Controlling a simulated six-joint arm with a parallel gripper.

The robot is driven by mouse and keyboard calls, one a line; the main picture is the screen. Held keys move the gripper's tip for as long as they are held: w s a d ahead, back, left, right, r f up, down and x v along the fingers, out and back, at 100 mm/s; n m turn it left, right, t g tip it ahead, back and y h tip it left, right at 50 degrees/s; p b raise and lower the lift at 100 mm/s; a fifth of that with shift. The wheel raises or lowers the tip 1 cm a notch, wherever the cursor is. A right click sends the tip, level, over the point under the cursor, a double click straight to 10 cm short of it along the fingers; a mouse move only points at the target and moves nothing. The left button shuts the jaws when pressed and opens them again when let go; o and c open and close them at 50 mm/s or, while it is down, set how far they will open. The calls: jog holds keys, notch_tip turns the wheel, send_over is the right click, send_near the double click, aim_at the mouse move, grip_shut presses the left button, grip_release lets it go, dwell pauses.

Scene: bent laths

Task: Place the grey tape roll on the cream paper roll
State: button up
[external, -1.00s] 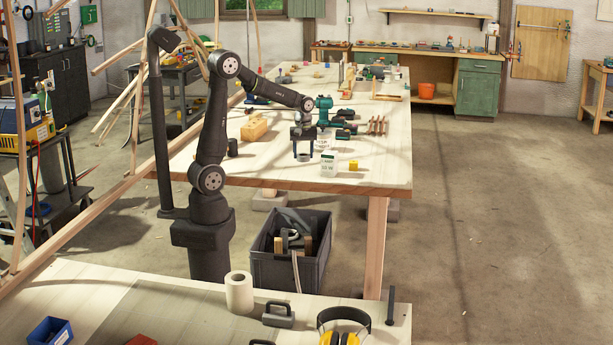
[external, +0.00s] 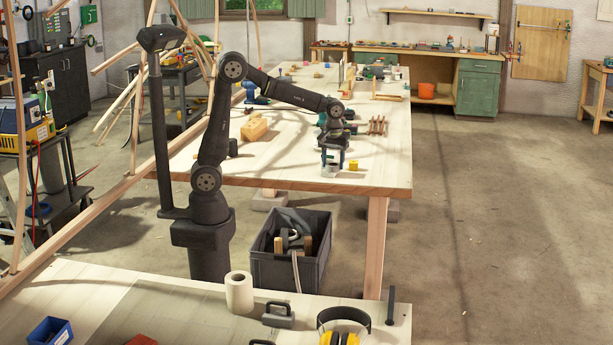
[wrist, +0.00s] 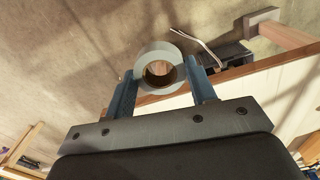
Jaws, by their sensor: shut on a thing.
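The grey tape roll (wrist: 148,58) is gripped between the blue fingers of my gripper (wrist: 160,82) in the wrist view, its hole facing the camera. In the external view my gripper (external: 333,162) hangs over the near right part of the long wooden table, with the tape roll (external: 332,171) small at its tips. The cream paper roll (external: 239,294) stands upright on the near bench, with its round hole on top. It is well apart from my gripper, nearer the camera and to the left. I cannot make it out in the wrist view.
A dark crate (external: 290,262) with parts stands on the floor between the long table (external: 290,175) and near bench. A dark handled block (external: 278,315) and yellow ear defenders (external: 343,328) lie right of the paper roll. A yellow cube (external: 353,165) is beside my gripper.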

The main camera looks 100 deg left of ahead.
jog(key=w+d+r+m, duration=0.2)
jog(key=w+d+m, duration=0.1)
jog(key=d, duration=1.2)
jog(key=w+d+r+m, duration=0.1)
jog(key=w+d+m, duration=0.15)
jog(key=d, duration=1.25)
jog(key=s+d+r+m, duration=0.1)
jog(key=s+d+m, duration=0.15)
jog(key=d, duration=0.75)
jog(key=s+d+r+m, duration=0.1)
jog(key=s+d, duration=0.3)
jog(key=d, duration=0.7)
jog(key=s+d+r+m, duration=0.3)
jog(key=s+d+m, duration=0.2)
jog(key=s+d, duration=1.85)
send_over(239, 277)
notch_tip(239, 277, down, 7)
jog(key=shift+d+f, duration=0.1)
jog(key=shift+f, duration=1.95)
